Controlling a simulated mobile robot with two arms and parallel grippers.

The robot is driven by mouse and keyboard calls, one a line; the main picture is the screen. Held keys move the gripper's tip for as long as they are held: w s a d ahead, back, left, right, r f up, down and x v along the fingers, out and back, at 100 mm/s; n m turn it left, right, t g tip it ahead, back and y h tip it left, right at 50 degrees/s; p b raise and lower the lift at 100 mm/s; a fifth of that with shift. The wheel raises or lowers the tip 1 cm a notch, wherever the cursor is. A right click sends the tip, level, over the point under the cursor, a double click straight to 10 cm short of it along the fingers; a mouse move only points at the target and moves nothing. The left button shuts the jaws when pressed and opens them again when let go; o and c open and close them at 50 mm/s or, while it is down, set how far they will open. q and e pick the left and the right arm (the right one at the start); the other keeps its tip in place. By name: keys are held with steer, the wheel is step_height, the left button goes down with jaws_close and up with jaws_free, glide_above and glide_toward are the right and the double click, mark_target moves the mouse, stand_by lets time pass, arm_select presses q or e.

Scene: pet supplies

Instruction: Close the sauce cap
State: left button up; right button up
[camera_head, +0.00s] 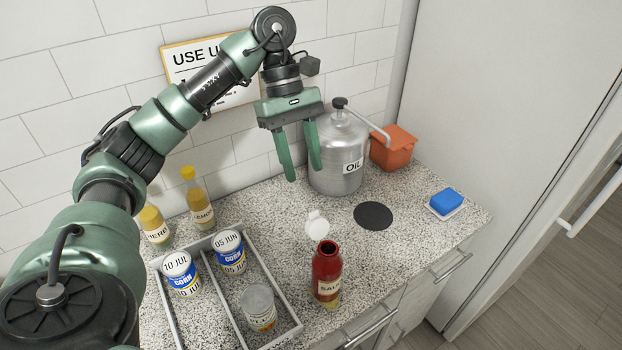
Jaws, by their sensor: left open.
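A red sauce bottle (327,275) stands upright on the speckled counter near its front edge, its dark mouth uncovered. Its white cap (317,226) is flipped up and back at the far left side of the mouth. Whether a hinge joins them is too small to tell. My left gripper (302,172) is open and empty, fingers pointing down, above the counter behind the bottle and in front of the oil can. It is well apart from the bottle and cap. My right gripper is not in view.
A metal oil can (336,155) stands behind my left gripper, with an orange container (393,147) beside it. A divided tray (207,267) with several cans lies left of the bottle. A dark disc (373,216) and blue sponge (446,201) lie right.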

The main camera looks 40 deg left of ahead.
mark_target(313, 212)
arm_select(q)
steer(key=s+d+f+p, duration=0.1)
steer(key=d+f, duration=0.1)
steer(key=s+d+f, duration=0.1)
steer(key=s+f, duration=0.1)
steer(key=shift+s+d+f+p, duration=0.15)
steer(key=shift+d+p, duration=0.2)
steer(key=shift+d, duration=0.05)
steer(key=shift+w+a+f, duration=0.1)
steer(key=shift+w+f, duration=0.15)
steer(key=shift+f, duration=0.55)
steer(key=shift+s+d, duration=0.15)
steer(key=shift+d, duration=0.1)
jaws_close()
steer(key=shift+d, duration=0.1)
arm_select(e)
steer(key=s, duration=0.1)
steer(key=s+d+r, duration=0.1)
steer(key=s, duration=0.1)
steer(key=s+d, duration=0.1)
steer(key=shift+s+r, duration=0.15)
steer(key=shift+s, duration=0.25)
